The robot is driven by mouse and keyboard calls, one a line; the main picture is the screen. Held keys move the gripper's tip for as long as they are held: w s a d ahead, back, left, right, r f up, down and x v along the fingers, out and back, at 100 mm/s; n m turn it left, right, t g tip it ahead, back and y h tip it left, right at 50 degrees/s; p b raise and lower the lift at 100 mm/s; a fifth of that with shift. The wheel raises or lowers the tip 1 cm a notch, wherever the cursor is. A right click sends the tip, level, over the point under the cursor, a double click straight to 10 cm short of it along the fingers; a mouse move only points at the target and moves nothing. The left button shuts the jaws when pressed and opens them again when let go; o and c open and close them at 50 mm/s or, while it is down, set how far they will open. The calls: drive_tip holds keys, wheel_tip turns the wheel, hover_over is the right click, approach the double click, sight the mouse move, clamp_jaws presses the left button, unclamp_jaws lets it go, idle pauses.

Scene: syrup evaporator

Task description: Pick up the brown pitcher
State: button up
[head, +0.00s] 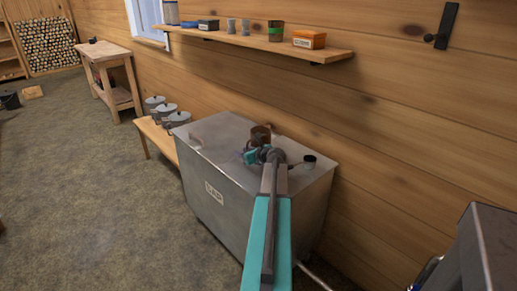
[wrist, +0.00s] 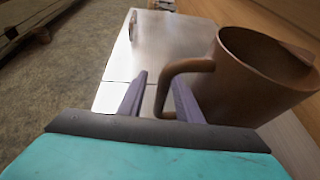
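The brown pitcher (head: 262,131) stands on top of the metal evaporator (head: 215,150), near the wall side. In the wrist view the pitcher (wrist: 255,75) is upright at the right, with its handle (wrist: 172,85) towards the left. My gripper (wrist: 158,90) is open, and the handle shows between its two purple fingers in the picture. I cannot tell whether a finger touches the handle. In the head view my gripper (head: 252,156) is just in front of the pitcher, and my arm hides part of the evaporator top.
A small dark-topped cup or cap (head: 309,161) is on the evaporator's right part. A wall shelf (head: 270,42) with tins and boxes runs above. Lidded pots (head: 166,111) stand on a bench (head: 156,137) at left. The floor (head: 90,190) at left is clear.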

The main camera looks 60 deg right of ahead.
idle(0.5)
clamp_jaws()
idle(0.3)
drive_tip(key=shift+r, duration=0.1)
idle(0.9)
